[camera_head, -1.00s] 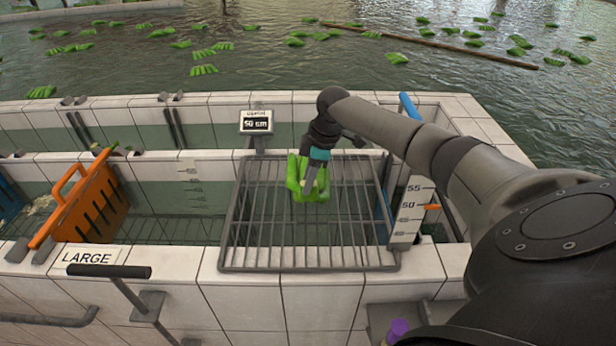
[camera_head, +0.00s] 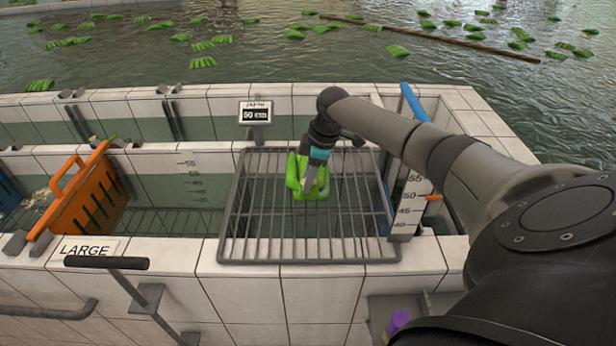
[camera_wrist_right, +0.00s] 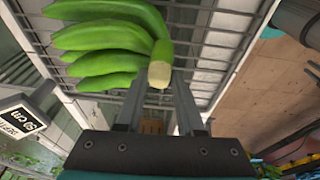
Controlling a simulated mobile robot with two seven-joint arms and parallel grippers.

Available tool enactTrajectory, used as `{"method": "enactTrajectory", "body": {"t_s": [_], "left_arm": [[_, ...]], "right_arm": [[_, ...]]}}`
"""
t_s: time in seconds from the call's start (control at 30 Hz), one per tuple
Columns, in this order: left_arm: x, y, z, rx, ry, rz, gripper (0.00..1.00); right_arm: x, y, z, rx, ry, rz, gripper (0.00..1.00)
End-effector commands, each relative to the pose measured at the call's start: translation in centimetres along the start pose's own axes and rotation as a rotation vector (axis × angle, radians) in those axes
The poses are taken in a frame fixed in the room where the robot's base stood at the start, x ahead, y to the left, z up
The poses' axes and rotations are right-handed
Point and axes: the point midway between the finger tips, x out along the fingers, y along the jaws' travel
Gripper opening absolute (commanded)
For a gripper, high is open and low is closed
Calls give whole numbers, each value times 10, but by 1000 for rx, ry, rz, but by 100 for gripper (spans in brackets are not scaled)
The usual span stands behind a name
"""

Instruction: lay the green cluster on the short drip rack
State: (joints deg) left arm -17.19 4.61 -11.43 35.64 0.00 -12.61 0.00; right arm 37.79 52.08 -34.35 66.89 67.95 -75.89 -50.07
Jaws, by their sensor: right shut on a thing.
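The green cluster (camera_head: 308,186) is a hand of green bananas at the drip rack in the head view. My right gripper (camera_head: 311,178) comes down on it from above and is shut on it. In the right wrist view the cluster's bananas (camera_wrist_right: 100,45) spread to the left, with the cut pale stem end at my right gripper's fingertips (camera_wrist_right: 155,90). The short drip rack (camera_head: 250,225) is a grey wire grid spanning the tiled trough. The cluster is over its far middle part; I cannot tell whether it touches the bars. My left gripper is not in view.
An orange slotted gate (camera_head: 88,200) stands in the trough at left, near a LARGE sign (camera_head: 88,249). A depth display (camera_head: 256,113) stands behind the rack, and a depth scale (camera_head: 410,208) is at its right. Much of the rack is bare.

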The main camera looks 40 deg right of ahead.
Motion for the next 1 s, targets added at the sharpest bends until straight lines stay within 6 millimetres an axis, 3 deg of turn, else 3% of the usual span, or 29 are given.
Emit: {"method": "enactTrajectory", "body": {"t_s": [0.03, 0.07, 0.33, 0.67, 0.87, 1.0], "left_arm": [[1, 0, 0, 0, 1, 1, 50], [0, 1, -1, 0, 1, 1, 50], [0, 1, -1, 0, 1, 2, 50], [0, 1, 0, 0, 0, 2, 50], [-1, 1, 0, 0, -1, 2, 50], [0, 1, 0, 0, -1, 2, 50]], "right_arm": [[-2, 3, -2, -1, 7, 8, 0], [-2, 3, -2, -1, 7, 8, 40], [-1, 1, -1, -1, 3, 4, 71], [-1, -1, 1, 1, -4, -4, 72], [-29, 0, 1, -1, -1, 2, 72], [-64, 1, 1, -1, 1, 6, 72]]}}
